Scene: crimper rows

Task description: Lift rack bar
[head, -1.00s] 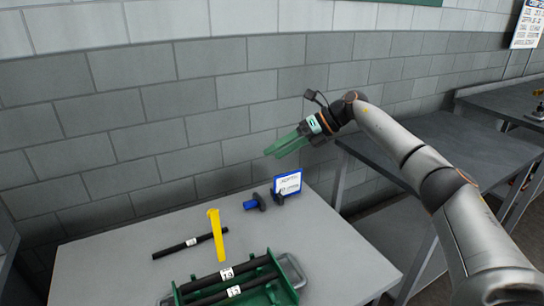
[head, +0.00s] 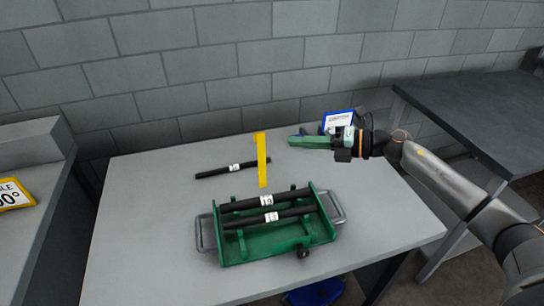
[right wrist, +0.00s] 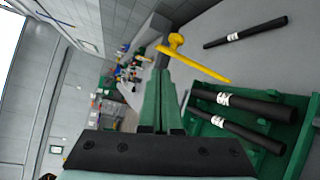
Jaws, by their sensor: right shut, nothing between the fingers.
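A black bar (head: 233,168) with a white label lies alone on the grey table (head: 150,235). Two more labelled black bars, a rear one (head: 265,200) and a front one (head: 270,217), rest across a green rack tray (head: 270,245) with grey end handles. The right wrist view shows the lone bar (right wrist: 245,32) and the tray bars at the right. My right gripper (head: 291,140) is shut and empty. It points left above the table's back part, apart from all bars. Its closed green fingers (right wrist: 167,75) also show in the right wrist view. My left gripper is out of view.
A blue-framed sign (head: 337,121) is behind my gripper. A dark side table (head: 480,110) is at right. The table's left part is clear.

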